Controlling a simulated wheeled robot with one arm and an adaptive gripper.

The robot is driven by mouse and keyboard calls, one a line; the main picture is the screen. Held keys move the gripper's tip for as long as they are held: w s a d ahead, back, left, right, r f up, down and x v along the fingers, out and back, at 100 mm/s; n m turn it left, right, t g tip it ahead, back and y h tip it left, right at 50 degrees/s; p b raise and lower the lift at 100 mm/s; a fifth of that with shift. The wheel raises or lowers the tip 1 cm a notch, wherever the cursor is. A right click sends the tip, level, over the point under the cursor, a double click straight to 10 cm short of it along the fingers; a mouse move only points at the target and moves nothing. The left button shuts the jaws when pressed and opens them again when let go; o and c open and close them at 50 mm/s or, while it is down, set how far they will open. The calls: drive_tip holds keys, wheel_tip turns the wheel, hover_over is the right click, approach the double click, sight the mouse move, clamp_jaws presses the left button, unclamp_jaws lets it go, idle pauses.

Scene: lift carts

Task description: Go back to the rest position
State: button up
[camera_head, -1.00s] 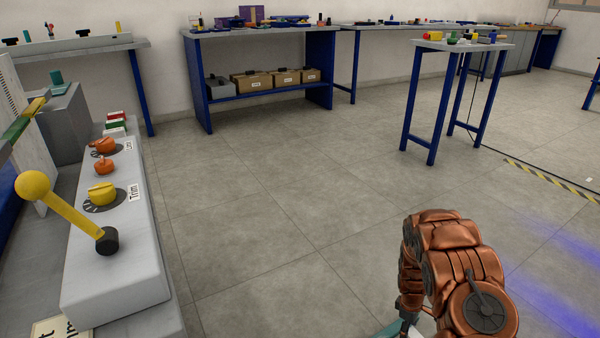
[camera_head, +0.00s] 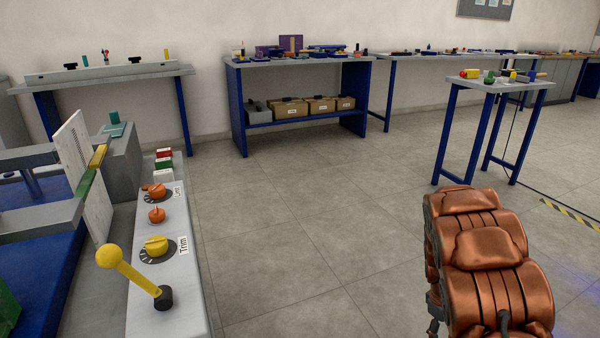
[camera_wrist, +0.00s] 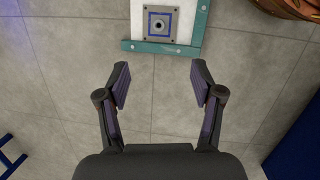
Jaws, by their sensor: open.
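My gripper (camera_wrist: 161,88) is open and empty in the wrist view, with its two dark fingers spread apart over the grey tiled floor. Past the fingertips, at the top of that view, is a white panel with a teal border (camera_wrist: 160,47) and a square plate with a dark round centre; I cannot tell what it belongs to. My copper-coloured arm shows at the lower right of the head view, and the gripper itself is out of that view.
At left stands a grey control panel with a yellow-knobbed lever (camera_head: 135,271), a yellow Trim knob (camera_head: 156,246) and orange knobs. A blue-legged workbench (camera_head: 240,100) holds boxes at the back. A small table (camera_head: 500,85) stands at right. The middle floor (camera_head: 290,230) is clear.

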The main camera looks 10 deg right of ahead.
drive_tip(key=s+a+r+m+p, duration=0.1)
drive_tip(key=s+a+r+p, duration=0.3)
drive_tip(key=r, duration=0.7)
drive_tip(key=s+a+r+m+p, duration=0.15)
drive_tip(key=a+r+p, duration=0.45)
drive_tip(key=r, duration=0.6)
drive_tip(key=s+a+r+m+p, duration=0.1)
drive_tip(key=s+a+r+p, duration=0.35)
drive_tip(key=r, duration=0.65)
drive_tip(key=s+a+r+y+p, duration=0.1)
drive_tip(key=s+a+r+p, duration=0.5)
drive_tip(key=r, duration=0.4)
drive_tip(key=s+a+r+m+y+p, duration=0.1)
drive_tip(key=s+a+r+p, duration=0.5)
drive_tip(key=s+r+p, duration=0.2)
drive_tip(key=s+r, duration=0.2)
drive_tip(key=s, duration=0.1)
drive_tip(key=shift+r, duration=0.35)
